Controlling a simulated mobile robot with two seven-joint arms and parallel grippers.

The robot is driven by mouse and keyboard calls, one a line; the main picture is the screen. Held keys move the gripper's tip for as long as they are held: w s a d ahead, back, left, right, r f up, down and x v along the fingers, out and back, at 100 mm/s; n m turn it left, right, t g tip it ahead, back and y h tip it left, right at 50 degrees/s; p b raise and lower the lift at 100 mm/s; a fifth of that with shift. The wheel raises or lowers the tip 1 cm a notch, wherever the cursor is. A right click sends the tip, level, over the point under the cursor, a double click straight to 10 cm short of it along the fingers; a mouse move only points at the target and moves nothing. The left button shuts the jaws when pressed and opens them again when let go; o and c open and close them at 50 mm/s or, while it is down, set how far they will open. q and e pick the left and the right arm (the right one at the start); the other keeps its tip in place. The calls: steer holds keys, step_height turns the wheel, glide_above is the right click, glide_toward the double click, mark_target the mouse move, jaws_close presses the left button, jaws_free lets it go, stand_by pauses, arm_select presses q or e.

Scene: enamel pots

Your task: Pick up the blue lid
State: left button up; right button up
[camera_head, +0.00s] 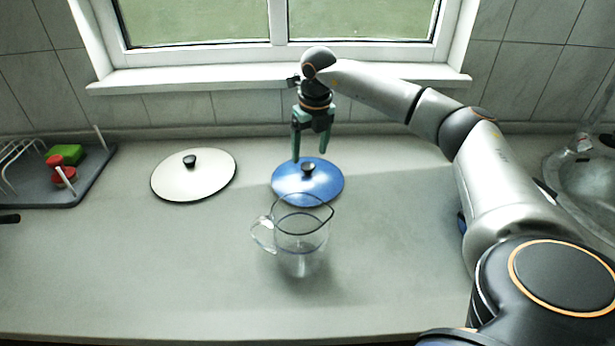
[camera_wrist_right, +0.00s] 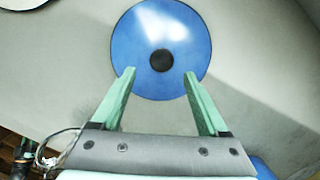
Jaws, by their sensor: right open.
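The blue lid (camera_head: 290,183) lies flat on the counter, with a black knob (camera_head: 308,168) at its centre. My right gripper (camera_head: 311,158) is above the lid, pointing down, with green fingers apart and nothing between them. In the right wrist view the blue lid (camera_wrist_right: 140,40) fills the upper middle. Its black knob (camera_wrist_right: 161,60) shows just beyond the fingertips of the open gripper (camera_wrist_right: 158,72), roughly midway between them. My left gripper is not in view.
A clear glass jug (camera_head: 300,245) stands right in front of the blue lid and overlaps its near edge in the head view. A cream lid (camera_head: 210,178) lies to the left. A dark dish tray (camera_head: 90,180) is at far left, a sink (camera_head: 590,180) at far right.

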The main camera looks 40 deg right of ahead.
mark_target(308, 165)
steer(key=f, duration=0.3)
steer(key=w+f, duration=0.1)
steer(key=f, duration=0.1)
steer(key=shift+d, duration=0.3)
steer(key=shift+r, duration=0.1)
steer(key=shift+c, duration=0.4)
steer(key=shift+w, duration=0.1)
jaws_close()
